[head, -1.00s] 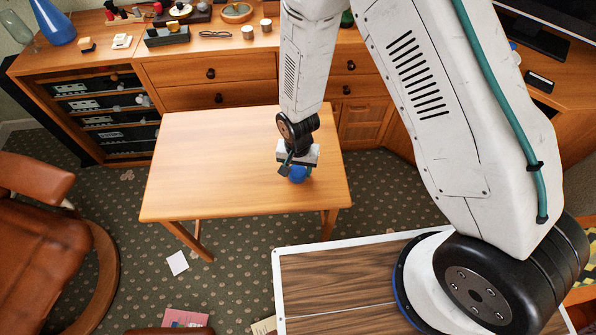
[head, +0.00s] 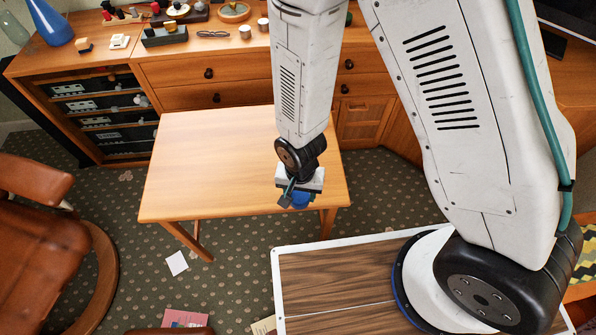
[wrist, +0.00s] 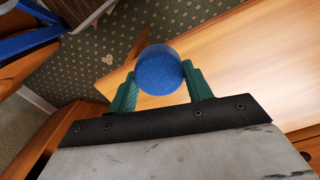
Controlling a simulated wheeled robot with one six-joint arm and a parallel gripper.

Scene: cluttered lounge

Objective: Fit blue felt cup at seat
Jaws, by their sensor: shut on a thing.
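The blue felt cup (wrist: 158,72) is between the two green fingers of my gripper (wrist: 160,85) in the wrist view. My gripper is shut on it. In the head view my gripper (head: 299,201) is over the front right edge of the small wooden table (head: 215,150), and only a bit of the blue cup (head: 301,197) shows below it. I cannot tell a seat for the cup in these frames.
A wooden sideboard (head: 240,71) with a blue vase (head: 53,22) and small items on top stands behind the table. A brown leather chair (head: 30,245) is at the left. The tabletop is bare. Papers (head: 177,263) lie on the carpet.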

